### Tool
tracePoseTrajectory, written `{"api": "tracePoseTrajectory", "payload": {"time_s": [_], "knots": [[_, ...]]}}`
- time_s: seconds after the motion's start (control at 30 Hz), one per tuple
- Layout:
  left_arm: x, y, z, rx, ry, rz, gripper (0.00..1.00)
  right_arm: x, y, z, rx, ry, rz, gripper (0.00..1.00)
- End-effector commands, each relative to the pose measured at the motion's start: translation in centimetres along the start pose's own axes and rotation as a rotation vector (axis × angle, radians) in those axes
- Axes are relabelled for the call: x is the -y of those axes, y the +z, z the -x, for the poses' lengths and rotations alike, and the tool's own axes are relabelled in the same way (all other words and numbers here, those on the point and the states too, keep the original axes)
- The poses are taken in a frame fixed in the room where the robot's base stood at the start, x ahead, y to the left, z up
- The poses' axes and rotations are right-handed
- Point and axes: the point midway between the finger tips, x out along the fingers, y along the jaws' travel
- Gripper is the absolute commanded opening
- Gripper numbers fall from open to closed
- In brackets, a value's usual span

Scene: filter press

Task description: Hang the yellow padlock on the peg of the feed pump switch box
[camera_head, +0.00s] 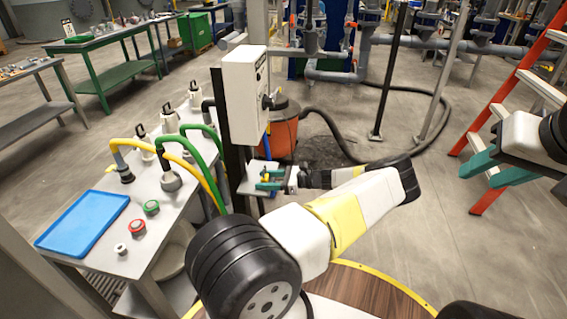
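The feed pump switch box (244,98) is a white box on a dark post near the middle, with a dark knob on its right face. I cannot make out its peg. A small shelf (250,188) sits low on the post. A small yellow thing, apparently the padlock (266,178), shows at the shelf between the teal fingers of my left gripper (268,180). The fingers are apart around it; whether they touch it is too small to tell. My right gripper (488,170) is at the right, its teal fingers apart and empty, far from the box.
A grey table (112,240) at the left carries a blue tray (83,222), red and green caps and yellow and green hoses. An orange drum (284,130) with a black hose stands behind my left gripper. An orange ladder (497,110) stands at the right. Floor between is clear.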

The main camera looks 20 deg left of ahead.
Motion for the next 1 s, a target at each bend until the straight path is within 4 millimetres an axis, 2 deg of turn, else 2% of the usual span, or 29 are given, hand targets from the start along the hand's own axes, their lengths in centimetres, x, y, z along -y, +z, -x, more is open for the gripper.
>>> {"api": "tracePoseTrajectory", "payload": {"time_s": [0.03, 0.2, 0.23, 0.57, 1.0], "knots": [[0.0, 0.0, 0.0, 0.0, 0.0, 0.0, 0.41, 0.0, 0.0, 0.0, 0.0, 0.0, 0.0, 0.38], [0.0, 0.0, 0.0, 0.0, 0.0, 0.0, 0.08, 0.0, 0.0, 0.0, 0.0, 0.0, 0.0, 0.38], [0.0, 0.0, 0.0, 0.0, 0.0, 0.0, 0.06, 0.0, 0.0, 0.0, 0.0, 0.0, 0.0, 0.38], [0.0, 0.1, 0.3, 0.0, -0.001, 0.001, 0.06, 0.0, 0.0, 0.0, 0.0, 0.0, 0.0, 0.38], [0.0, 1.6, 3.4, -0.001, 0.0, 0.001, 0.06, 0.0, 0.0, 0.0, 0.0, 0.0, 0.0, 0.38]]}}
